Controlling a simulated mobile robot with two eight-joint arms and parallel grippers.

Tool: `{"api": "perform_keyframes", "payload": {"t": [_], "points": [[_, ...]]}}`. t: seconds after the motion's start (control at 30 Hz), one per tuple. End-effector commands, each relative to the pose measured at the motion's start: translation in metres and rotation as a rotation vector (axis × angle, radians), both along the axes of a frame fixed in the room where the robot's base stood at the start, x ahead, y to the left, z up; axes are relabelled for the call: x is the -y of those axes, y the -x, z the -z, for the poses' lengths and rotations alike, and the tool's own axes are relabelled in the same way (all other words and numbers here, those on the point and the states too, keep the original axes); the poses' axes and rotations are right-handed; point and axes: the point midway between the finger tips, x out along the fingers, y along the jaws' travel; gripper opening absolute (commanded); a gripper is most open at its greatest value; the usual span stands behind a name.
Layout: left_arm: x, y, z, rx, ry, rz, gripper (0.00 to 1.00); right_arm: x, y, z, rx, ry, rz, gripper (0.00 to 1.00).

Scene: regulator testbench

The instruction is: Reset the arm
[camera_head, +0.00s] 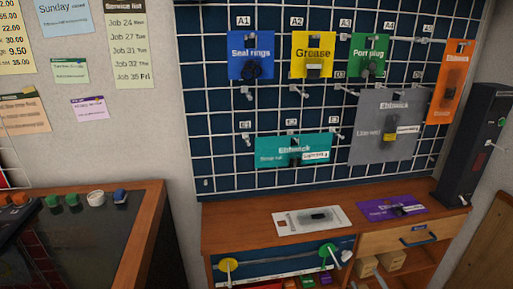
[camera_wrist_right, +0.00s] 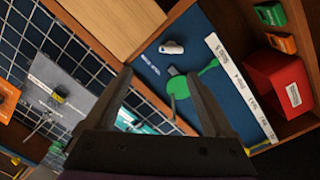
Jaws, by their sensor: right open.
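My right gripper (camera_wrist_right: 158,75) shows in the right wrist view, with its two dark fingers apart and nothing between the tips. Behind the fingers is a blue panel with a green round-headed part (camera_wrist_right: 178,88) and a white knob (camera_wrist_right: 172,47). I cannot tell how far the tips are from the panel. In the head view the green part (camera_head: 327,250) and the white knob (camera_head: 347,256) are at the front of the wooden bench (camera_head: 235,225). I cannot make out either gripper in the head view.
A wire-grid board (camera_head: 220,130) with hooks and hanging packets stands behind the bench. A white card (camera_head: 313,219) and a purple packet (camera_head: 391,207) lie on top. A dark upright unit (camera_head: 477,150) stands at right. A dark-topped table (camera_head: 105,240) is at left.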

Motion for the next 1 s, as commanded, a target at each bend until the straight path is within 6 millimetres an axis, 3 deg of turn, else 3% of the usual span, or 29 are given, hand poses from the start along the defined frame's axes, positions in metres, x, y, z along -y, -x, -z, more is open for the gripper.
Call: {"api": "perform_keyframes", "payload": {"t": [0.2, 0.4, 0.57, 1.0], "points": [[0.0, 0.0, 0.0, 0.0, 0.0, 0.0, 0.5, -0.014, -0.005, -0.064, -0.048, -0.135, 0.201, 0.88], [0.0, 0.0, 0.0, 0.0, 0.0, 0.0, 0.5, -0.039, 0.025, -0.088, -0.197, -0.287, 0.373, 0.88], [0.0, 0.0, 0.0, 0.0, 0.0, 0.0, 0.5, -0.073, 0.07, -0.086, -0.38, -0.404, 0.466, 0.88], [0.0, 0.0, 0.0, 0.0, 0.0, 0.0, 0.5, -0.187, 0.236, -0.042, -0.967, -0.61, 0.492, 0.88]]}}
